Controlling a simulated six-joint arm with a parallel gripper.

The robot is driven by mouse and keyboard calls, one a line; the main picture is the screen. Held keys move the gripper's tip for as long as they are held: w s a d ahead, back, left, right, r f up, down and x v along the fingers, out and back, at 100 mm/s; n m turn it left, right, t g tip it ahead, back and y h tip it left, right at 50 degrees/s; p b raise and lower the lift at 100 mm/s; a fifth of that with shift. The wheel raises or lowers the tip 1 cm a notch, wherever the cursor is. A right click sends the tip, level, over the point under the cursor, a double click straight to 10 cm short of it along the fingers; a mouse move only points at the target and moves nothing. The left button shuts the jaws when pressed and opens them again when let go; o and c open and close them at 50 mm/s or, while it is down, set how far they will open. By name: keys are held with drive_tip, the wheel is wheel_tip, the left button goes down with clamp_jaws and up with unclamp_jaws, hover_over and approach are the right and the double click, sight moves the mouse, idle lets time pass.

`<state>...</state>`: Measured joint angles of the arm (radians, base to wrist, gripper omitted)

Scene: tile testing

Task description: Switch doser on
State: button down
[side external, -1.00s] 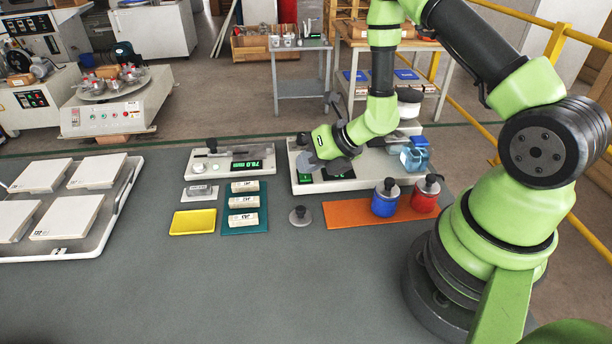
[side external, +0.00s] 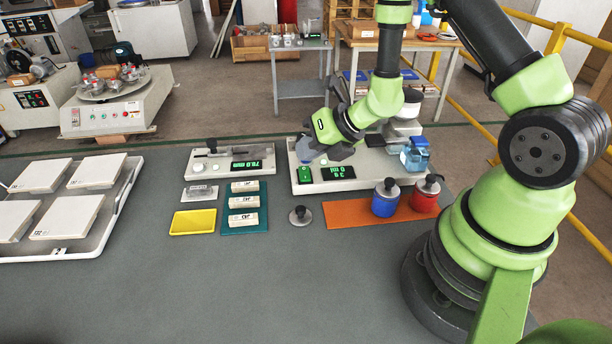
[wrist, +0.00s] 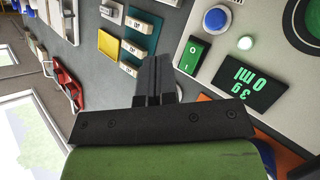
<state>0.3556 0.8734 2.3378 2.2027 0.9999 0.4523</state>
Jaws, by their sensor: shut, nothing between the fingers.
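The doser (side external: 368,183) is a pale flat unit at the back of the bench. My gripper (side external: 305,150) is shut and empty, above the doser's left end. In the wrist view my gripper (wrist: 155,72) points beside the switch, apart from it in the picture.
A blue-capped bottle (side external: 415,155) stands at the doser's right. An orange mat (side external: 345,214) in front holds blue and red jars. Another unit with a display (side external: 232,157), a yellow tray (side external: 193,222) and a teal mat (side external: 259,187) with labelled blocks lie left. The front bench is clear.

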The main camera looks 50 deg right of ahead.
sight(307, 177)
drive_tip(key=shift+r, duration=1.4)
drive_tip(key=shift+a+r, duration=0.1)
drive_tip(key=s+a+r+n+g+y, duration=0.1)
drive_tip(key=s+a+r+n+y, duration=0.1)
drive_tip(key=a+r+n, duration=0.45)
drive_tip(key=s+a+r+n+y, duration=0.2)
drive_tip(key=a+r+n+y, duration=0.1)
drive_tip(key=r+n, duration=0.5)
drive_tip(key=s+d+r+n+h, duration=0.1)
drive_tip(key=s+r+n+h, duration=0.2)
drive_tip(key=s+n, duration=0.4)
drive_tip(key=s+d+r+n+h, duration=0.2)
drive_tip(key=s+n, duration=0.5)
drive_tip(key=n, duration=0.8)
drive_tip(key=shift+d+r+h, duration=0.2)
drive_tip(key=shift+r+h, duration=0.2)
drive_tip(key=shift+h, duration=0.2)
